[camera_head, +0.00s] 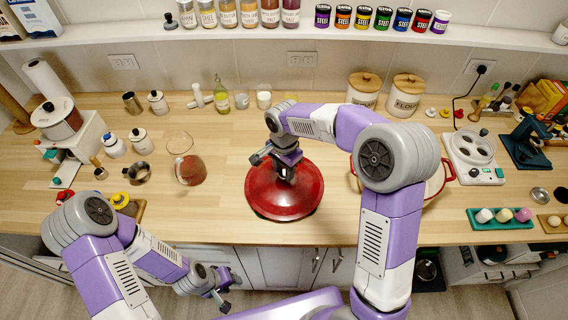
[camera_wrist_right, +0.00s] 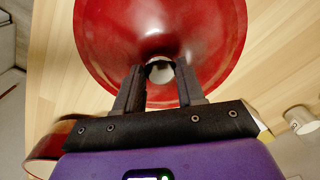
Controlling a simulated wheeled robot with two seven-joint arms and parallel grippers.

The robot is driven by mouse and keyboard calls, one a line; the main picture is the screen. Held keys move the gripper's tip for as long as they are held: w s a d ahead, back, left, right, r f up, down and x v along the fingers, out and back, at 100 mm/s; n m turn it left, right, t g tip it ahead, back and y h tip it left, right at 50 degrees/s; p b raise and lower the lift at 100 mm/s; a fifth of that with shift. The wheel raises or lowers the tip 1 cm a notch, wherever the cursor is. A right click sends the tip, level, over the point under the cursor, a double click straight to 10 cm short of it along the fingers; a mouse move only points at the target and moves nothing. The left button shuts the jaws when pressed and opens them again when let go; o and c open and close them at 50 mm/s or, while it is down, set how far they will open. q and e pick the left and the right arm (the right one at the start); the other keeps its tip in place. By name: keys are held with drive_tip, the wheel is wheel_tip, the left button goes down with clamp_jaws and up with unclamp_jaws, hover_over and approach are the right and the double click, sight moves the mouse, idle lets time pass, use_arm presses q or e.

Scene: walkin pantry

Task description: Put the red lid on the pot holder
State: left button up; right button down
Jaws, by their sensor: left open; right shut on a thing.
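The red lid (camera_head: 284,200) is a wide dome at the middle of the wooden counter, near its front edge. My right gripper (camera_head: 287,173) reaches down from above and is shut on its knob. In the right wrist view the lid (camera_wrist_right: 190,25) fills the top, with the pale knob between the fingers of my right gripper (camera_wrist_right: 160,72). I cannot make out the pot holder; whether it lies under the lid is hidden. My left gripper (camera_head: 222,298) is open and empty, low in front of the counter edge.
A red pot (camera_head: 442,180) stands right of the lid, partly behind my right arm. A glass jug (camera_head: 187,160) and a metal cup (camera_head: 139,173) stand to the left. A green tray (camera_head: 500,222) lies at the right. Counter between jug and lid is clear.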

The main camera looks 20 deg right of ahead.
sight(284, 174)
idle(0.3)
drive_tip(key=c, duration=0.7)
unclamp_jaws()
drive_tip(key=shift+f, duration=0.1)
drive_tip(key=shift+r, duration=0.35)
wheel_tip(284, 174, up, 12)
drive_tip(key=shift+f+p, duration=0.2)
drive_tip(key=shift+p, duration=0.75)
